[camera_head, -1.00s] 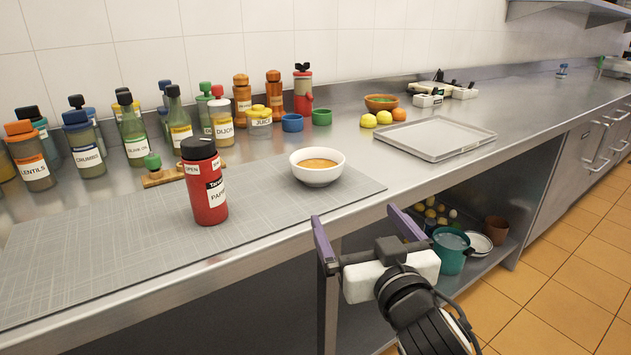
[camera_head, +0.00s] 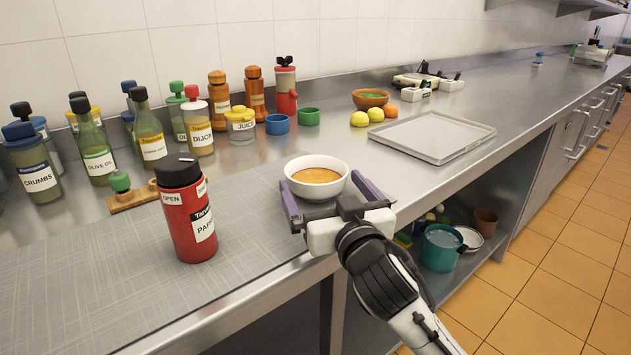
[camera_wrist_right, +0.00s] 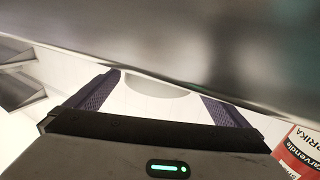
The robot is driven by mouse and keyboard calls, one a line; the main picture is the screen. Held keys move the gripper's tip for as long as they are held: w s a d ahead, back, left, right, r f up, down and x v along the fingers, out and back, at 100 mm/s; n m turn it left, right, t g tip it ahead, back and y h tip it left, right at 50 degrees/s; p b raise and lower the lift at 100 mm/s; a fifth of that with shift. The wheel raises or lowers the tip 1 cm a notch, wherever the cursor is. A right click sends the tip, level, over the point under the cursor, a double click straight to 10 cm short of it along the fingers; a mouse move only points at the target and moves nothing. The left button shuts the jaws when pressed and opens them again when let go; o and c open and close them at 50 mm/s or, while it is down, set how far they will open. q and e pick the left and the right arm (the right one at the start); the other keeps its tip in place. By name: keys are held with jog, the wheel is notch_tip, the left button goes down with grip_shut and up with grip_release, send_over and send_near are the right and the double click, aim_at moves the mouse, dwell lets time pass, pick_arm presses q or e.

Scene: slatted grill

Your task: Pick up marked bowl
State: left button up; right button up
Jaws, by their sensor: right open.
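A white bowl (camera_head: 318,192) with orange-brown contents stands upright on the steel counter, near its front edge, beside the red paprika container. No mark shows on it. My right gripper (camera_head: 320,184) is open, with its two purple fingers reaching to either side of the bowl's near part. I cannot tell whether they touch it. In the right wrist view the fingers are spread, and a pale curved shape, apparently the bowl (camera_wrist_right: 150,86), shows between them. My left gripper is not in view.
The red paprika container (camera_head: 188,215) stands left of the bowl. Labelled bottles, a blue cup (camera_head: 277,124) and a green cup (camera_head: 308,117) line the back. A grey tray (camera_head: 435,137) lies to the right. A grey mat (camera_head: 90,285) covers the left front counter.

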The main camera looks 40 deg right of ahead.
aim_at(309, 163)
jog(key=x, duration=0.5)
jog(key=c, duration=1.2)
jog(key=shift+r, duration=0.1)
